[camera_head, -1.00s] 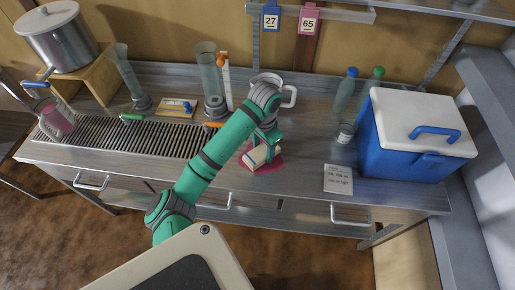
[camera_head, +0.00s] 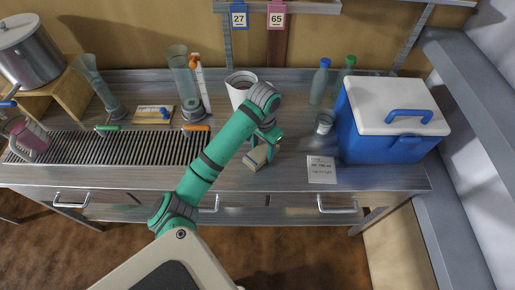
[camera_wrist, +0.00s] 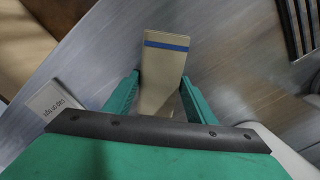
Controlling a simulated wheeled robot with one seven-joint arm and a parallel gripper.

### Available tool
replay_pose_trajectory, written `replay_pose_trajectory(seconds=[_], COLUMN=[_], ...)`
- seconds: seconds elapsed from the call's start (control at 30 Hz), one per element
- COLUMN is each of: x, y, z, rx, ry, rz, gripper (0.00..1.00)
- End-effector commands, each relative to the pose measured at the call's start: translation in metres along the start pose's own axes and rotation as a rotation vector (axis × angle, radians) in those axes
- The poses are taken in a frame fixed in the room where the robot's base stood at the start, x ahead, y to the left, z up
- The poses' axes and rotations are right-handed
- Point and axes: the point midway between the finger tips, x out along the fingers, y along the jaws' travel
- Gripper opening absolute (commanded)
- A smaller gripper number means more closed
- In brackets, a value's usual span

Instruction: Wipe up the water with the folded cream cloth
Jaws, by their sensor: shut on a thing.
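The folded cream cloth (camera_head: 253,160) is at the front middle of the steel bench. In the wrist view the cloth (camera_wrist: 164,62) has a blue stripe and sits between the two green fingers. My gripper (camera_head: 266,142) is shut on it, low over the bench top; the wrist view also shows my gripper (camera_wrist: 158,92). I see no puddle on the bench around the cloth. The patch right under the cloth and gripper is hidden.
A white jug (camera_head: 239,88) stands just behind my gripper. A printed card (camera_head: 321,170) lies to the right, with a small glass (camera_head: 324,123) and a blue cooler (camera_head: 390,135) beyond. A slotted drain grate (camera_head: 110,148) and tall cylinders (camera_head: 183,85) are to the left.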

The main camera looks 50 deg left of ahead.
Motion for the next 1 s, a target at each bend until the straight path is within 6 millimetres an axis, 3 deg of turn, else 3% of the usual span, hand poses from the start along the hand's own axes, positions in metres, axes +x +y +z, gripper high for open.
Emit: replay_pose_trajectory(seconds=[0.27,1.0], x=[-0.003,-0.075], y=[-0.001,-0.001], z=[0.0,0.0], rx=[0.0,0.001], ry=[0.001,0.001], rz=[-0.001,-0.002], gripper=[0.32,0.32])
